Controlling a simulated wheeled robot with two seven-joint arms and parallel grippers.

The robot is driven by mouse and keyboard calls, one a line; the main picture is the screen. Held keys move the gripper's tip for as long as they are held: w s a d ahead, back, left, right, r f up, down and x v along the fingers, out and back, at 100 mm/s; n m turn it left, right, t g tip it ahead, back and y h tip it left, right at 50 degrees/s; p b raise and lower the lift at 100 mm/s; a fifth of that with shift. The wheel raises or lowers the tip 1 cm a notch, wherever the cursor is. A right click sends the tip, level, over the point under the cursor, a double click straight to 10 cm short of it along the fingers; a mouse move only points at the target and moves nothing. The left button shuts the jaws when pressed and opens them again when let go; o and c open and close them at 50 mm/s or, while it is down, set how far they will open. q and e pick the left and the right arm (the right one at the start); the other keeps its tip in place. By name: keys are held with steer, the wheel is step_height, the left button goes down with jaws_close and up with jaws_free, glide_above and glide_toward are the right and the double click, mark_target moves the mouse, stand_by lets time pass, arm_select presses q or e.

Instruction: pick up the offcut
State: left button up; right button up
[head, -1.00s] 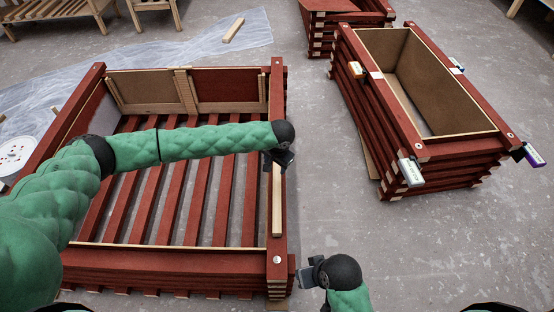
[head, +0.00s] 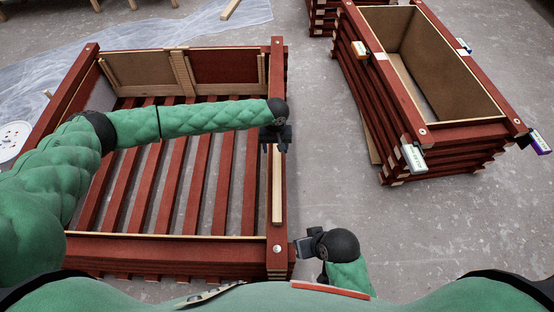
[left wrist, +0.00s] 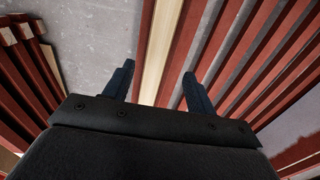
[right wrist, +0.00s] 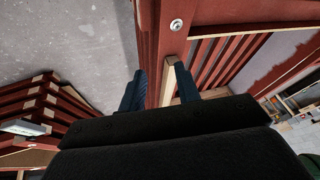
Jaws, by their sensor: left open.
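The offcut appears to be the pale wooden strip (head: 277,186) lying lengthwise on the right rail of the low red frame (head: 277,262). My left gripper (head: 276,147) is above its far end, pointing down, open and empty. In the left wrist view the strip (left wrist: 161,45) runs between the two spread fingers (left wrist: 159,85); contact is not visible. My right gripper (head: 303,247) is beside the rail's near corner, with its fingers (right wrist: 158,88) apart. The strip (right wrist: 171,80) also shows beyond them in the right wrist view. My left gripper hides part of the strip's far end.
A tall red slatted box (head: 400,120) with clamps on its corners stands at the right. Bare grey floor (head: 330,150) separates it from the low frame. Another wood piece (head: 230,9) lies on plastic sheeting at the back. A white round thing (head: 13,140) is at the left.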

mark_target(277, 157)
arm_select(q)
steer(key=shift+d+f+p, duration=0.2)
steer(key=shift+f+p, duration=0.25)
steer(key=shift+f, duration=3.2)
steer(key=shift+w, duration=0.1)
steer(key=c, duration=1.2)
steer(key=shift+r, duration=0.15)
